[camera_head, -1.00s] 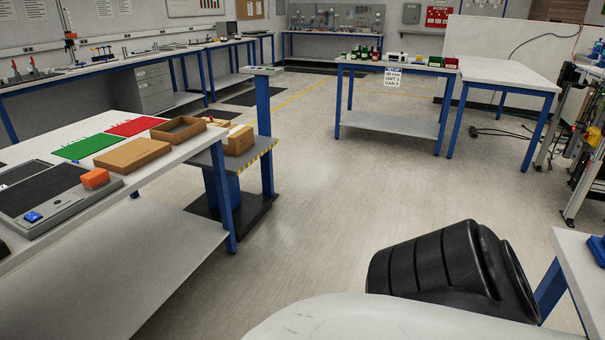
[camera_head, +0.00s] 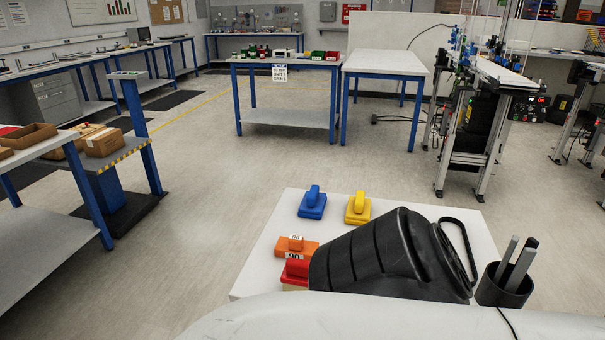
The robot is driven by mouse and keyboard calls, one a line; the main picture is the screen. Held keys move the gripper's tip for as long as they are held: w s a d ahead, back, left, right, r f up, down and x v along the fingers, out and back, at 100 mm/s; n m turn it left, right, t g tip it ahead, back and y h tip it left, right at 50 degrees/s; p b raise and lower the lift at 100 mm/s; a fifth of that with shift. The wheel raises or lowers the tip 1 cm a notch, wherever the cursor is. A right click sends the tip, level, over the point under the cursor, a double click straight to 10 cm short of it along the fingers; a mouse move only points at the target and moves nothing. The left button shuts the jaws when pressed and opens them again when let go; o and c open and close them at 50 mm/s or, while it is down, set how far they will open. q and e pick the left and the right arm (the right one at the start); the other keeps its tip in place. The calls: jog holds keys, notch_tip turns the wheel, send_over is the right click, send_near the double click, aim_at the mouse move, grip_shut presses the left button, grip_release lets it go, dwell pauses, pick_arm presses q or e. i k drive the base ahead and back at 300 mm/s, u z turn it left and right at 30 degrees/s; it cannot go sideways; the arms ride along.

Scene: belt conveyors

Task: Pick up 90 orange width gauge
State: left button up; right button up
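The orange width gauge (camera_head: 307,248) lies at the left side of the white table in front of me. It is a flat block with a raised handle, and white labels show on or beside it; the lower one looks like an upside-down 90. A red gauge (camera_head: 297,268) is close in front of it, partly hidden by my black arm link. A blue gauge (camera_head: 312,204) and a yellow gauge (camera_head: 358,208) stand farther back.
The white table's (camera_head: 262,262) left edge is bare. Open floor (camera_head: 215,180) lies to the left. A bench with brown boxes (camera_head: 103,142) is at the far left, and a conveyor (camera_head: 500,75) at the back right.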

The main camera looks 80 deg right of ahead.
aim_at(294, 247)
jog(key=k, duration=0.45)
jog(key=z, duration=0.9)
